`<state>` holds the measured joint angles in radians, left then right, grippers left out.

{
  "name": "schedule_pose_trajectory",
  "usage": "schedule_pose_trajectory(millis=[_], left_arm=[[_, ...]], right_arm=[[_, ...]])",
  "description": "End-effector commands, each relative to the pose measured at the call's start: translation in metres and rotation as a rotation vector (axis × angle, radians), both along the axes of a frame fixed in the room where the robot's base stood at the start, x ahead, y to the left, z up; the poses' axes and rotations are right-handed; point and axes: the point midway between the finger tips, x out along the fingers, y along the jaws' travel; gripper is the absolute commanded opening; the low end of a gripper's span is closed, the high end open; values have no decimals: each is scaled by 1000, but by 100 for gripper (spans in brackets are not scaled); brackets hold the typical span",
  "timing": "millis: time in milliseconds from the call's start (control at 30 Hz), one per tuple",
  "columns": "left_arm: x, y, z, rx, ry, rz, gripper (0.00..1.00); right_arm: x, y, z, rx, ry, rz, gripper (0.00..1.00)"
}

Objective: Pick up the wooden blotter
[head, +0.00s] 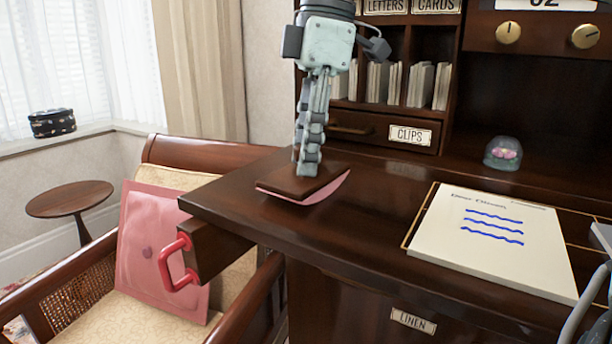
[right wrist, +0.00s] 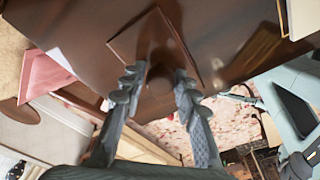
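The wooden blotter (head: 303,187) is a dark brown board with a curved pink underside. It is at the left front corner of the desk, its pink edge showing at the right. My right gripper (head: 308,170) comes down onto it from above, and its fingers hide the handle in the head view. In the right wrist view the blotter's board (right wrist: 150,35) lies beyond the fingertips. Its round dark knob (right wrist: 160,80) sits between the two fingers of my right gripper (right wrist: 159,82). Whether the fingers press on the knob is unclear. My left gripper is not in view.
The desk (head: 370,215) has a written letter (head: 490,235) at the right and a small glass dome (head: 502,153) behind it. Cubbyholes rise behind the gripper.

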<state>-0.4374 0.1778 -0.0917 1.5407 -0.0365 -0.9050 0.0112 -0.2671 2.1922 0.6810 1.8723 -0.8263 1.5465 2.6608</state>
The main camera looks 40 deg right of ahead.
Motion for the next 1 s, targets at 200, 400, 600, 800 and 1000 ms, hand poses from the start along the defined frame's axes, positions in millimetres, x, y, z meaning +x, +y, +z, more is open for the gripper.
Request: schedule_pose_trajectory(millis=[200,400,600,800,1000], left_arm=[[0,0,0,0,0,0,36],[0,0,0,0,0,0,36],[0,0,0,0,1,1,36],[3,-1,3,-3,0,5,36],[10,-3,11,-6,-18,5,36]], right_arm=[[0,0,0,0,0,0,0],[0,0,1,0,-1,0,0],[1,0,5,-1,-3,-1,0],[1,0,27,-2,-4,-2,0],[1,0,79,-3,-7,-4,0]])
